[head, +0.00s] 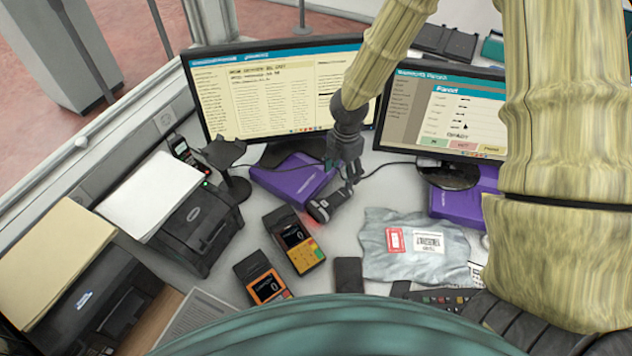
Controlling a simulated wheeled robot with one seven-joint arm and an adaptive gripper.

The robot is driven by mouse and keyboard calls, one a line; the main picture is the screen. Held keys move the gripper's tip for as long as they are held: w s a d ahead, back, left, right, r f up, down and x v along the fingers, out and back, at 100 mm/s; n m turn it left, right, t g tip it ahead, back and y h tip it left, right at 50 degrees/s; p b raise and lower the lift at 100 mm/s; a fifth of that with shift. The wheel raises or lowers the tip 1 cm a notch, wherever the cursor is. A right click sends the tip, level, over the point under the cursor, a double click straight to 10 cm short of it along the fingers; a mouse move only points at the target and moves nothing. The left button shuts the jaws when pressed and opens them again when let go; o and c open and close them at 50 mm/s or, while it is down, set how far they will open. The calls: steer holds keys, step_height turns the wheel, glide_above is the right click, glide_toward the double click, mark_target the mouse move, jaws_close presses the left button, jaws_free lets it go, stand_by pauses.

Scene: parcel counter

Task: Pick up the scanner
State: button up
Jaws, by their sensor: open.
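The scanner (322,211) is a dark hand-held unit with a red glow by its front end. It is near the middle of the head view, beside the purple box under the left monitor. My gripper (350,180) points down just above and to the right of the scanner's upper end. Its dark fingers are apart, with nothing seen held between them. They overlap the scanner's far end in the picture, so I cannot tell whether they touch it. The scanner's handle is partly hidden by the fingers.
A grey parcel bag (414,246) lies to the right. Two monitors (270,95) (447,110) stand behind. An empty black stand (233,182) and a printer (200,228) are at left.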

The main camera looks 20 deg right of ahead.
mark_target(339, 194)
steer(key=shift+w+f, duration=0.2)
steer(key=shift+w, duration=0.05)
steer(key=shift+f, duration=0.3)
steer(key=s+f, duration=0.2)
steer(key=shift+s+f, duration=0.15)
steer(key=shift+s, duration=0.2)
steer(key=shift+s+p, duration=0.3)
steer(key=w+f, duration=0.2)
steer(key=shift+w+f, duration=0.25)
steer(key=shift+f, duration=0.1)
steer(key=shift+w+a+f+p, duration=0.1)
steer(key=shift+f+p, duration=0.2)
steer(key=shift+s+a+f+p, duration=0.15)
steer(key=shift+s+f+p, duration=0.15)
steer(key=shift+s+f, duration=0.15)
steer(key=shift+f, duration=0.35)
steer(key=shift+w+f, duration=0.2)
steer(key=shift+f, duration=0.35)
steer(key=shift+w+f, duration=0.15)
steer(key=shift+f, duration=0.35)
steer(key=shift+s+r, duration=0.2)
steer(key=shift+s, duration=0.05)
steer(key=shift+w+f, duration=0.1)
steer(key=shift+w, duration=0.05)
steer(key=c, duration=1.2)
